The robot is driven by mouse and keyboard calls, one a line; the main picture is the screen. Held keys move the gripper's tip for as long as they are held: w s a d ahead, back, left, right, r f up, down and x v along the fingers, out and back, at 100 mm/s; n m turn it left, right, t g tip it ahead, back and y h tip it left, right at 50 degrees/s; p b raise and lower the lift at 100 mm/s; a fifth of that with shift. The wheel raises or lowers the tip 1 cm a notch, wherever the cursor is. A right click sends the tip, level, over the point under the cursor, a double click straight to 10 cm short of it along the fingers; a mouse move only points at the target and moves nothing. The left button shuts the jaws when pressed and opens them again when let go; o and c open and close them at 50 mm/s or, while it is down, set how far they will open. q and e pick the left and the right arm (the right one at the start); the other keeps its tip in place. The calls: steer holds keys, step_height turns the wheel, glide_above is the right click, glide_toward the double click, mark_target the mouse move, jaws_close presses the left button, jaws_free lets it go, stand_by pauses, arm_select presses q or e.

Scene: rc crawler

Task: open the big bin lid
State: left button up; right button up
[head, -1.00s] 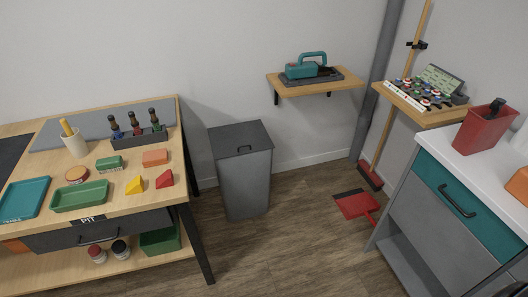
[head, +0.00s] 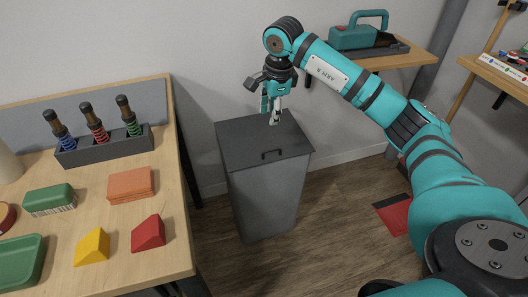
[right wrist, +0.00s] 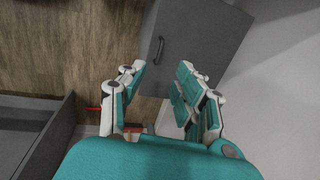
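The big grey bin (head: 268,200) stands on the floor beside the workbench. Its flat dark lid (head: 240,140) is shut, with a black bar handle (head: 272,154) near the front edge. My right gripper (head: 274,118) points down over the back part of the lid, behind the handle; I cannot tell whether it touches. In the right wrist view my right gripper (right wrist: 160,88) has its fingers apart with nothing between them. The lid (right wrist: 205,35) and its handle (right wrist: 158,50) lie beyond the fingertips there. My left gripper is not in view.
A wall shelf (head: 400,58) with a teal toolbox (head: 358,36) is behind my right arm. A red dustpan (head: 396,216) lies on the floor at right.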

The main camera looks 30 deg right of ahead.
steer(key=d, duration=0.1)
steer(key=b, duration=0.1)
glide_toward(269, 151)
steer(key=shift+h, duration=0.3)
steer(key=f, duration=0.2)
steer(key=w+f+b, duration=0.1)
steer(key=f, duration=0.1)
steer(key=f+b, duration=0.1)
steer(key=f, duration=0.1)
steer(key=shift+w+f, duration=0.25)
steer(key=shift+f, duration=0.1)
steer(key=shift+w+f, duration=0.15)
steer(key=shift+f, duration=0.45)
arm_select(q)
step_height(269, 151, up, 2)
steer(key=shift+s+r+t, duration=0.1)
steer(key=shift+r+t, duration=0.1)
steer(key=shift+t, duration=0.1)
arm_select(e)
steer(key=shift+c, duration=0.4)
jaws_close()
